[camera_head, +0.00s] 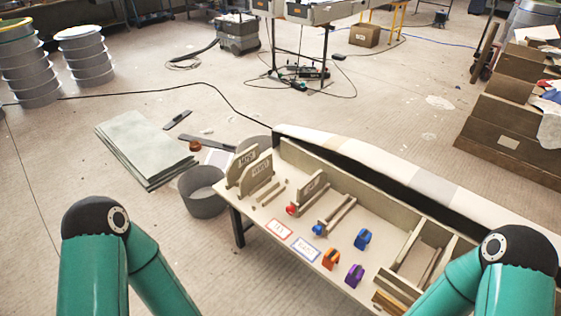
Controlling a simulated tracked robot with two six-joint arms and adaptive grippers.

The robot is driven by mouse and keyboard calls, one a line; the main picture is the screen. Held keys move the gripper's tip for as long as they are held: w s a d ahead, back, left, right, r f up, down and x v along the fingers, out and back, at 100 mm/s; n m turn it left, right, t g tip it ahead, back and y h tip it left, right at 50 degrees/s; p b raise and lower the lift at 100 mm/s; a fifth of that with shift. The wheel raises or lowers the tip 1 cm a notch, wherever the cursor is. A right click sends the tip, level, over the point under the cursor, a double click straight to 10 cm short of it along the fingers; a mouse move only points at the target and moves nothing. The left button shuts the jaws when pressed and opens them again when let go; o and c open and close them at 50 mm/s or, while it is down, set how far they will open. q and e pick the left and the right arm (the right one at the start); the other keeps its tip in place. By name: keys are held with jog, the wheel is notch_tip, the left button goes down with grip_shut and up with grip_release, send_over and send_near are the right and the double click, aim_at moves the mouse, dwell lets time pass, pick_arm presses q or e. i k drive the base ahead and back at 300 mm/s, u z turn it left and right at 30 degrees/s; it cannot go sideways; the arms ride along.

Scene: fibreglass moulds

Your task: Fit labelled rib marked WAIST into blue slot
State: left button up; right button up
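Two tan ribs with dark lettering stand one behind the other at the left end of the bench, the rear rib (243,164) and the front rib (261,174). A third lettered rib (312,188) stands in holder rails by a red knob (292,210). The lettering is too small to read surely, so I cannot tell which is WAIST. The blue slot (337,214) is a pair of rails with a blue knob (318,229) at its near end; it looks empty. Only my teal arm links show at the lower corners; both grippers are out of view.
On the bench (232,196) lie a red-edged card (279,229) and a blue-edged card (306,249). Blue (362,239), orange (331,258) and purple (354,276) clamps stand nearby. A divided wooden tray (410,262) is at right. A grey bucket (204,196) stands left of the bench.

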aim_at(434, 233)
jog(key=z, duration=0.05)
jog(key=i, duration=1.15)
jog(key=u, duration=0.9)
jog(key=i, duration=0.85)
jog(key=u, duration=0.65)
jog(key=k, duration=0.75)
jog(key=u, duration=0.2)
jog(key=i, duration=0.8)
jog(key=z, duration=0.1)
